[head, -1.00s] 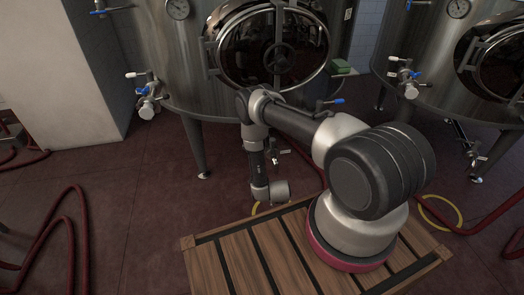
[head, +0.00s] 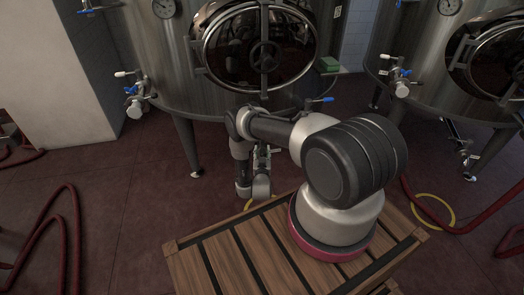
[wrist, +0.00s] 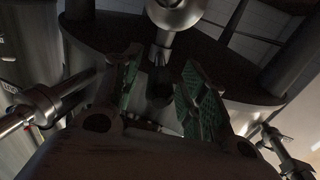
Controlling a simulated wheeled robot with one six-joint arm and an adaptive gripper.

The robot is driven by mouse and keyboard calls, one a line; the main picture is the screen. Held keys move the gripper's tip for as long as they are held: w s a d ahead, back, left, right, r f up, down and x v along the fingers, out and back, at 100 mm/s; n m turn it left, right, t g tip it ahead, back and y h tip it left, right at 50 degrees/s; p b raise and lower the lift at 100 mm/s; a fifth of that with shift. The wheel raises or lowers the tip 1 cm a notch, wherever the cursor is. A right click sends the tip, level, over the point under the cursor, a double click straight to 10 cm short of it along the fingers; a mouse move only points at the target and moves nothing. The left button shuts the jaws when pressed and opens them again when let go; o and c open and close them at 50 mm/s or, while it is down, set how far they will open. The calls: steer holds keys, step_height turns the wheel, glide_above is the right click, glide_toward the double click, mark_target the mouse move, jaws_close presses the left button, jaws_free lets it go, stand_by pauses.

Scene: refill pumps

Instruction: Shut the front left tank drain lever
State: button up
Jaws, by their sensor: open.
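The front left tank (head: 185,80) is a large steel vessel on legs with a round dark door. My gripper is hard to make out in the head view. In the wrist view my gripper (wrist: 157,85) is open and empty, with green finger pads. A shiny round metal fitting (wrist: 172,14) lies beyond the fingertips.
Valves with white and blue handles (head: 131,90) stand at the tank's left. A second tank (head: 425,75) is at the right. Red hoses (head: 70,225) lie on the floor. A wooden slatted platform (head: 235,262) is in front. In the wrist view, pipework flanks the gripper.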

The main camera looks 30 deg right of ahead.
steer(key=shift+x, duration=1)
jaws_close()
